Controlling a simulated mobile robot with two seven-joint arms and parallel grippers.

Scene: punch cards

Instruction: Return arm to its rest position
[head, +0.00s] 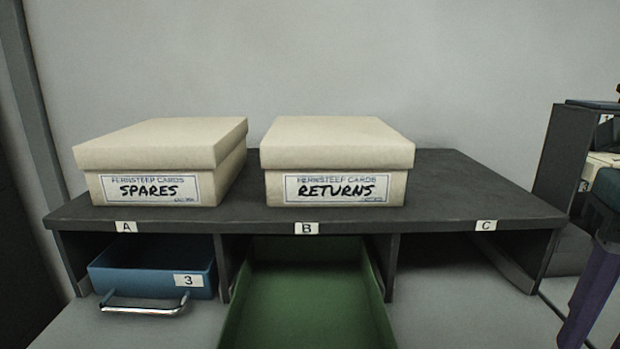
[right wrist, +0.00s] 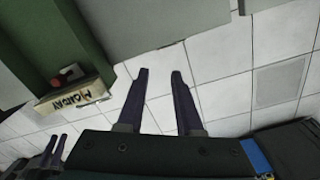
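My right gripper (right wrist: 160,73) is open in the right wrist view. Its two dark purple fingers are apart, with only tiled floor seen between them. A purple part of my right arm (head: 592,290) shows at the right edge of the head view, clear of the shelf. A second pair of purple fingers, my left gripper (right wrist: 56,138), shows small at the lower left of the right wrist view. They look apart with nothing between them. My left arm is not in the head view.
A dark shelf (head: 465,190) bears a SPARES box (head: 160,165) and a RETURNS box (head: 335,165). Below, a blue drawer (head: 150,270) is at A, a green drawer (head: 300,300) sticks out at B, and C looks empty. A MONDAY box (right wrist: 75,97) adjoins something green in the wrist view.

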